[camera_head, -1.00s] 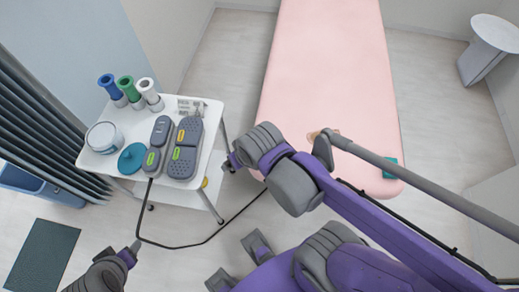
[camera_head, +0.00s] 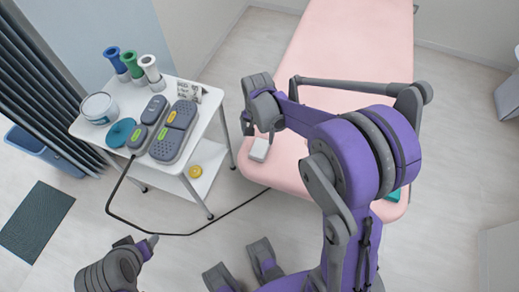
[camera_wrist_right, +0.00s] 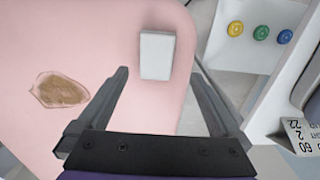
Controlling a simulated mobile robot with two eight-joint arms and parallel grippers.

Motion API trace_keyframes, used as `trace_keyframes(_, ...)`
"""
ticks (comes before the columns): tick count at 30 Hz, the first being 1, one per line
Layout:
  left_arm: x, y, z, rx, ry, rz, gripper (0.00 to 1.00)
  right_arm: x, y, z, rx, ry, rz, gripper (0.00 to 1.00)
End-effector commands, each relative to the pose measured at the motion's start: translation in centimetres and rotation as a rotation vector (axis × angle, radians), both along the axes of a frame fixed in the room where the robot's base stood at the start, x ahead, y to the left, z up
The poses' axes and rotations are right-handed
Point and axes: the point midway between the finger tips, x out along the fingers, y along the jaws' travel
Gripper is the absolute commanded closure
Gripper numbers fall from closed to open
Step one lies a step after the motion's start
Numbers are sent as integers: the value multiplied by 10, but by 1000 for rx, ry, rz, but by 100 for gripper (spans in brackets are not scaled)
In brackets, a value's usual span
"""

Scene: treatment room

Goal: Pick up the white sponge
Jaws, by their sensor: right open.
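The white sponge (camera_head: 259,149) is a small pale block lying on the pink treatment bed (camera_head: 330,50), near the bed edge that faces the trolley. In the right wrist view the white sponge (camera_wrist_right: 157,55) lies flat and upright in the picture, ahead of and between the fingers. My right gripper (camera_head: 259,127) is over the bed beside the sponge; in the wrist view the gripper (camera_wrist_right: 158,75) is open, with nothing held. My left gripper (camera_head: 149,243) is low at the left, away from the bed, and its jaws are unclear.
A white trolley (camera_head: 215,102) stands left of the bed, bearing coloured cylinders, a round tub (camera_head: 99,108), a teal lid (camera_head: 119,133) and grey remotes (camera_head: 174,132). A brown patch (camera_wrist_right: 60,90) shows on the bed. A black cable (camera_head: 190,233) crosses the floor.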

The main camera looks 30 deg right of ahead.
Motion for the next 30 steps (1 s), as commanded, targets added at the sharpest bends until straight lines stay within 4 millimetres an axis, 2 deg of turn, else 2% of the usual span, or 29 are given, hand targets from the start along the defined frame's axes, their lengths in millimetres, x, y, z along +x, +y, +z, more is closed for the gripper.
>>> trace_keyframes(3,0,0,-3,0,1,0,37,0,0,-15,0,0,1,0)
trace_keyframes(8,0,0,-4,0,1,0,37,-1,-1,-26,0,-1,2,0)
trace_keyframes(16,-1,0,-10,0,3,0,37,-4,-4,-64,0,-1,2,0)
trace_keyframes(19,-1,0,-11,0,3,0,37,-4,-4,-70,0,-1,2,0)
trace_keyframes(26,-1,0,-10,0,3,0,37,-4,-4,-70,0,-1,2,0)
trace_keyframes(30,-1,0,-10,0,3,0,37,-4,-4,-70,0,-1,2,25)
